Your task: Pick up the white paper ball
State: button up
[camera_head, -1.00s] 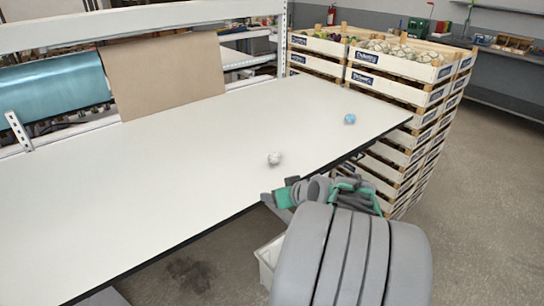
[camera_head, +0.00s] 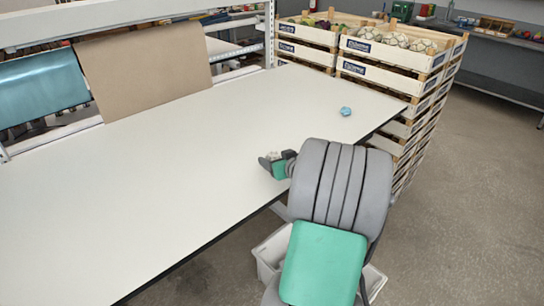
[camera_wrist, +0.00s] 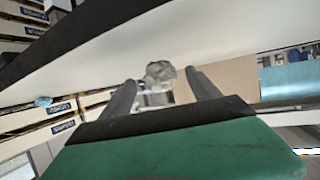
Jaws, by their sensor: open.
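The white paper ball (camera_wrist: 160,72) is a crumpled, greyish-white lump on the white table (camera_head: 150,170). In the wrist view it shows just beyond and between the fingertips of my open gripper (camera_wrist: 160,82). In the head view my gripper (camera_head: 268,160) is low over the table's front part, and only a small pale bit of the ball (camera_head: 272,155) shows there, mostly hidden by the gripper. I cannot tell whether the fingers touch the ball.
A blue paper ball (camera_head: 345,111) lies on the table toward the right end. Stacked wooden crates (camera_head: 390,65) stand beyond that end. A brown paper sheet (camera_head: 145,72) and a blue roll (camera_head: 40,88) are at the back. A white bin (camera_head: 270,255) is below the front edge.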

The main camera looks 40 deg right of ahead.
jog(key=shift+w+f, duration=0.15)
jog(key=shift+w, duration=0.15)
jog(key=c, duration=1.4)
